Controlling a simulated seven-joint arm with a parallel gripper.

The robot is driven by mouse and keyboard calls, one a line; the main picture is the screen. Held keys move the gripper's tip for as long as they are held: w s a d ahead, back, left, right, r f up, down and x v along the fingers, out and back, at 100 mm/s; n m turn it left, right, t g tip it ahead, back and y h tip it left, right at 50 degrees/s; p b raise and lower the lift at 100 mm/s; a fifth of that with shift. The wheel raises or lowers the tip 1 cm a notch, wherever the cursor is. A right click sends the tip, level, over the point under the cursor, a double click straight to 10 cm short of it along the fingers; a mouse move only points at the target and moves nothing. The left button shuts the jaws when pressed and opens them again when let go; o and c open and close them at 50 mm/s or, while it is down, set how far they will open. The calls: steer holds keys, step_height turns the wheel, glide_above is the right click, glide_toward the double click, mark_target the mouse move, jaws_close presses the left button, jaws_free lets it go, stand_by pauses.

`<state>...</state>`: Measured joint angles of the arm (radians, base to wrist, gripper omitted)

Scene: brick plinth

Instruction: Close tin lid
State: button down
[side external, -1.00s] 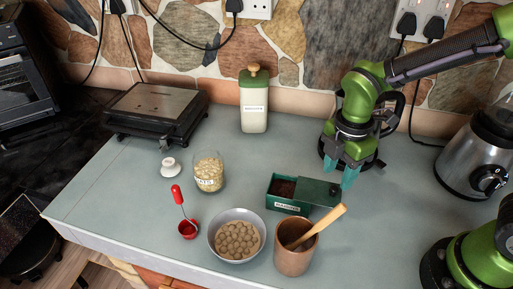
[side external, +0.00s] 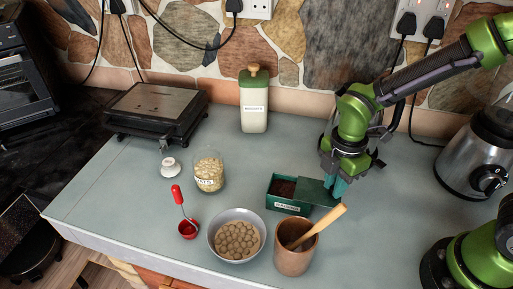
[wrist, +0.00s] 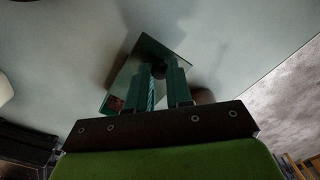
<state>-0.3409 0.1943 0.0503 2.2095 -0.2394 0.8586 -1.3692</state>
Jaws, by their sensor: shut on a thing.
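The green tin (side external: 288,207) with a pale label stands on the counter, partly open, with dark contents showing in its left part. Its flat green lid (side external: 316,190) covers the right part and sticks out past the tin's right end. My gripper (side external: 338,190) is at the lid's right end, fingers pointing down. In the wrist view, the fingertips (wrist: 159,72) are closed around a small dark knob on the lid (wrist: 152,49). The uncovered contents show at the lower left there. The fingers hide most of the knob.
A brown cup (side external: 294,260) with a wooden-handled tool (side external: 329,219) leaning right stands just in front of the tin. A bowl of brown balls (side external: 236,240) is front left. A glass jar (side external: 209,173) stands left. The counter behind the tin is clear.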

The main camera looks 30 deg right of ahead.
mark_target(304, 188)
steer(key=w+a, duration=0.4)
steer(key=shift+w+a, duration=0.3)
steer(key=shift+w, duration=0.1)
steer(key=c, duration=1)
jaws_free()
step_height(304, 188, up, 17)
